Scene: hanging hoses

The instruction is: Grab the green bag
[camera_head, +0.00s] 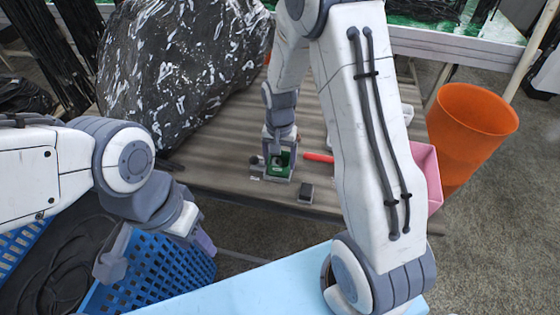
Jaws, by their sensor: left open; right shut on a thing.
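The green bag (284,159) shows only as a small green patch on the wooden table, framed by my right gripper (277,173). My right arm reaches down from the top, and its gripper is shut on the bag at the table's surface. The gripper hides most of the bag, so its full shape cannot be told. My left gripper (157,256) is open and empty at the lower left, over a blue basket and well away from the bag.
A large dark patterned bundle (180,70) fills the table's left side. A small dark box (306,193) and a red stick (319,157) lie close to my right gripper. A pink bin (428,170), an orange bucket (468,125) and the blue basket (160,280) stand around.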

